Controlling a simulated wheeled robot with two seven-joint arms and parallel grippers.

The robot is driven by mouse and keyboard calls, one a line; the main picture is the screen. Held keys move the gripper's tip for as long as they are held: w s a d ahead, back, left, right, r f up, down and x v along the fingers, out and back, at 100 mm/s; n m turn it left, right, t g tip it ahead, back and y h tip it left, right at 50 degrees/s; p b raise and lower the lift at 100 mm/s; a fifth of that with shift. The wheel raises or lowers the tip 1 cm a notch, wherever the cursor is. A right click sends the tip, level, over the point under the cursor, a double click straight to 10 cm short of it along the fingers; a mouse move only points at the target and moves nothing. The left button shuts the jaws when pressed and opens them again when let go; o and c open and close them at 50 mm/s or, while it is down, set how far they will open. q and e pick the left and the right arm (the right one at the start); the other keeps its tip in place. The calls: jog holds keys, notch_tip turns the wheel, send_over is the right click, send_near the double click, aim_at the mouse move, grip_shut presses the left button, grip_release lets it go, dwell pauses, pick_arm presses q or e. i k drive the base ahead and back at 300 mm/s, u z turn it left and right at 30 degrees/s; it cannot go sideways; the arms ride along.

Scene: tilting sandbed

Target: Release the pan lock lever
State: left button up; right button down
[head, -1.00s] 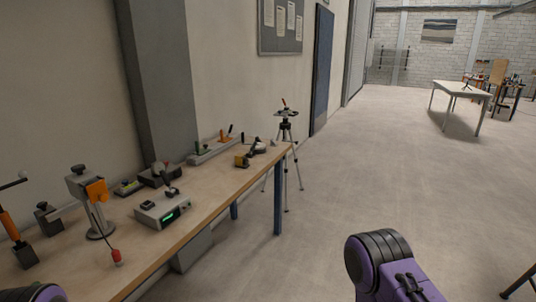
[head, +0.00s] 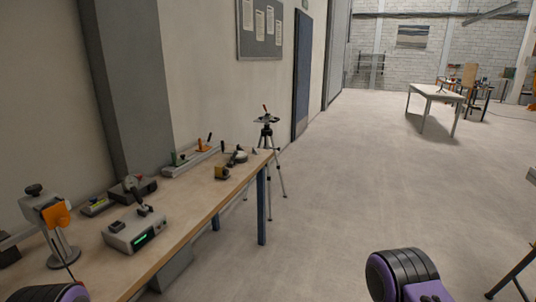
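A tripod (head: 279,165) stands on the floor just past the far end of the workbench. Its head (head: 266,119) carries a flat dark plate with a small red-tipped lever (head: 265,107) sticking up. Which lever is the pan lock cannot be told at this size. Parts of my two purple and black arms show at the bottom edge, well short of the tripod. Neither gripper's fingers are in view.
A wooden workbench (head: 195,213) with blue legs runs along the left wall. It holds a grey box with a green display (head: 136,231), an orange-and-grey stand (head: 60,235) and small tools. A white table (head: 436,97) stands far right. The floor between is open.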

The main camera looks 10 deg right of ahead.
aim_at(233, 157)
jog(key=z, duration=0.55)
jog(key=i, duration=1.65)
jog(key=u, duration=0.8)
jog(key=i, duration=0.4)
jog(key=u, duration=0.45)
